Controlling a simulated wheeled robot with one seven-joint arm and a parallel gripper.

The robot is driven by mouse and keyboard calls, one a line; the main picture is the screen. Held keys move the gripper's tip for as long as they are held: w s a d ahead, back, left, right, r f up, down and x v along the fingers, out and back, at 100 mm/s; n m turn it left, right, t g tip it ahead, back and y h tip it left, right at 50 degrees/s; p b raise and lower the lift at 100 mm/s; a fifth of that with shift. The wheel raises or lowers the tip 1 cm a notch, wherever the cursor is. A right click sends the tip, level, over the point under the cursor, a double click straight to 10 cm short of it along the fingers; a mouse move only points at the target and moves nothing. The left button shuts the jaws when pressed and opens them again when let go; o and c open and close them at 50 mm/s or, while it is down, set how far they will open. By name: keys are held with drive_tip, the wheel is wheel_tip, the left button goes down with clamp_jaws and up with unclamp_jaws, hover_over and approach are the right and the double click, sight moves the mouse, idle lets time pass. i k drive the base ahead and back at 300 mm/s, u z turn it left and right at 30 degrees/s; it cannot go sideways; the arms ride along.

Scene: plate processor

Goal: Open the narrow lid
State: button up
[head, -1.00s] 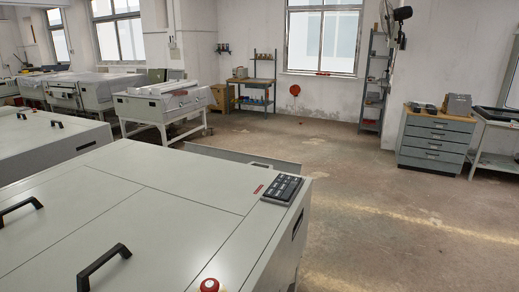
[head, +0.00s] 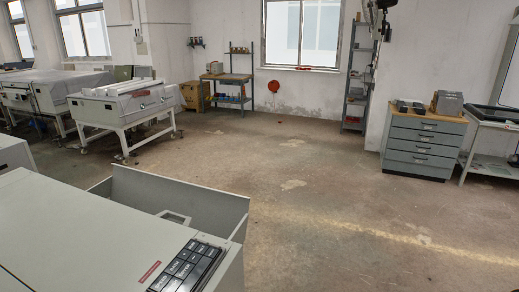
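The light grey plate processor (head: 75,240) fills the lower left of the head view, cut off by the left and bottom edges. Part of its flat top shows, with a thin seam near the bottom left corner. No lid handle shows on this part, and I cannot tell whether any of the narrow lid is in view. A black keypad (head: 187,268) sits at the top's right end, beside a small red label. A grey tray-like part (head: 190,205) with upright walls sticks out beyond the processor's far side. My gripper is not in view.
Open concrete floor (head: 310,200) lies right of and beyond the processor. A grey drawer cabinet (head: 425,147) and a side table (head: 492,140) stand at the right. A white machine on a wheeled frame (head: 120,105) stands at the back left, and a workbench (head: 228,90) by the back wall.

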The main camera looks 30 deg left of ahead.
sight(56, 236)
drive_tip(key=i, duration=2.6)
drive_tip(key=u, duration=3.65)
drive_tip(key=i, duration=0.5)
drive_tip(key=u, duration=0.05)
